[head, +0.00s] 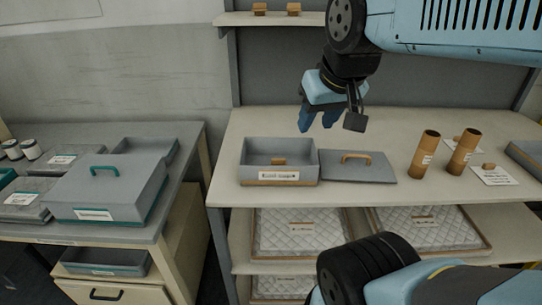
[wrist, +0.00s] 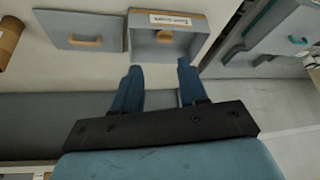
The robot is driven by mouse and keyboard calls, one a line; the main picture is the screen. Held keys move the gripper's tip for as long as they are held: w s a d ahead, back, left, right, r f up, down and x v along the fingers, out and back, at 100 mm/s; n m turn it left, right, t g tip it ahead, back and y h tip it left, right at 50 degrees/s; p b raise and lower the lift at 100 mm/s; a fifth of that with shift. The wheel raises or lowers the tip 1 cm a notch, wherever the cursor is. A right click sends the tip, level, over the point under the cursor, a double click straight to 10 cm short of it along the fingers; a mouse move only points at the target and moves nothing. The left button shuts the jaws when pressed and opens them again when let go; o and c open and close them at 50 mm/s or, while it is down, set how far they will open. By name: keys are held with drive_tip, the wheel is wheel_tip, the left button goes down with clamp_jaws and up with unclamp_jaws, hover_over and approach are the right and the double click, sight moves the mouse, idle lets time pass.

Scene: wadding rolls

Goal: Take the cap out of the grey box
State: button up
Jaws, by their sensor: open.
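The grey box (head: 250,172) stands open on the right-hand bench, with a white label on its front. The small brown cap (head: 278,161) lies inside it; in the wrist view the cap (wrist: 164,37) shows in the box (wrist: 142,44) too. My gripper (head: 318,119) is open and empty, above the bench and up and to the right of the box in the head view. In the wrist view its two blue fingers (wrist: 158,68) are apart, with the box beyond their tips. The cap is not between them.
The box's grey lid (head: 340,172) with a brown handle lies flat right beside it. Two brown tubes (head: 424,158) stand further right, near loose caps (head: 488,167). A closed grey box (head: 105,185) with teal trim sits on the left table. A shelf (head: 275,20) hangs above.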

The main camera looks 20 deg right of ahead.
drive_tip(key=shift+o, duration=1.3)
drive_tip(key=shift+w+a, duration=0.1)
drive_tip(key=shift+o, duration=0.7)
drive_tip(key=shift+w, duration=0.25)
drive_tip(key=o, duration=0.3)
drive_tip(key=w+f+m+g, duration=0.1)
drive_tip(key=w+f+g, duration=0.1)
drive_tip(key=w, duration=0.8)
drive_tip(key=shift+a+m+g, duration=0.15)
drive_tip(key=shift+m+g, duration=0.25)
drive_tip(key=shift+g, duration=0.3)
drive_tip(key=m+g, duration=0.2)
drive_tip(key=g, duration=0.2)
approach(279, 159)
drive_tip(key=f, duration=0.4)
drive_tip(key=shift+s+d+f, duration=0.25)
drive_tip(key=shift+d+f, duration=0.1)
drive_tip(key=shift+f, duration=0.05)
drive_tip(key=shift+s+a+f, duration=0.15)
drive_tip(key=shift+f, duration=0.75)
drive_tip(key=shift+s+a+f, duration=0.1)
drive_tip(key=shift+s+f, duration=0.05)
drive_tip(key=shift+f, duration=0.75)
drive_tip(key=shift+s+a+f, duration=0.15)
drive_tip(key=shift+s+f, duration=0.05)
drive_tip(key=shift+f, duration=0.7)
